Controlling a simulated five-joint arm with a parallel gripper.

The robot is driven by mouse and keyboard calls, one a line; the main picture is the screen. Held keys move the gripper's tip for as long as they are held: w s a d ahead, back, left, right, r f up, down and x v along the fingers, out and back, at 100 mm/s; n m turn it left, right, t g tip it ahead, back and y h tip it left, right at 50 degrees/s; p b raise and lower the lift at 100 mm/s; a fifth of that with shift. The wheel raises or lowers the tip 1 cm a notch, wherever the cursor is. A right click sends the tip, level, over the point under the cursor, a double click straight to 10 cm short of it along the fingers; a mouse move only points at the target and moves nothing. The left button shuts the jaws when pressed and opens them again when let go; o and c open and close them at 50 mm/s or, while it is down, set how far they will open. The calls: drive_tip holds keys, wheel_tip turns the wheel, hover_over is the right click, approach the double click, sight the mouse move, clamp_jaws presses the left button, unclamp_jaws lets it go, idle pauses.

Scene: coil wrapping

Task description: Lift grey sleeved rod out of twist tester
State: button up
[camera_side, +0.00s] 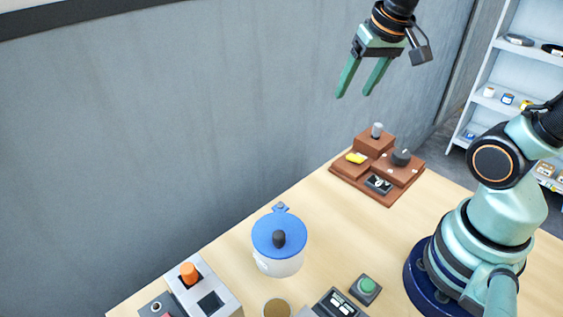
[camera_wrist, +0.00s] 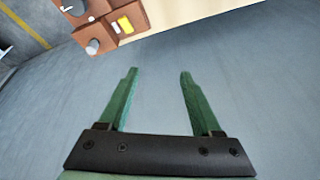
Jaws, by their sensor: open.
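A grey rod (camera_side: 377,130) stands upright in the raised rear block of a brown stepped device (camera_side: 345,173), which appears to be the twist tester. In the wrist view the rod (camera_wrist: 93,46) shows at the top left, on the brown device (camera_wrist: 104,30). The rod's lower part is hidden in the block. My gripper (camera_side: 354,94) is open and empty, high above and slightly left of the rod, well apart from it. In the wrist view my gripper (camera_wrist: 159,73) has nothing between its two green fingers.
The device carries a yellow piece (camera_side: 356,158), a dark knob (camera_side: 401,157) and a dial (camera_side: 378,184). A wall (camera_side: 200,130) runs behind the table.

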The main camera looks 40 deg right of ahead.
drive_tip(key=w+d+f+m+g, duration=0.2)
drive_tip(key=d+m, duration=0.5)
drive_tip(key=d, duration=0.2)
drive_tip(key=m+g, duration=0.2)
drive_tip(key=m, duration=0.3)
hover_over(378, 124)
wheel_tip(378, 124, down, 4)
drive_tip(key=shift+y, duration=0.3)
drive_tip(key=f, duration=0.6)
drive_tip(key=shift+s+d+f, duration=0.15)
drive_tip(key=shift+s, duration=0.2)
drive_tip(key=shift+w+f, duration=0.15)
drive_tip(key=shift+f, duration=1.25)
drive_tip(key=shift+w+f, duration=0.1)
drive_tip(key=shift+f, duration=1.25)
clamp_jaws()
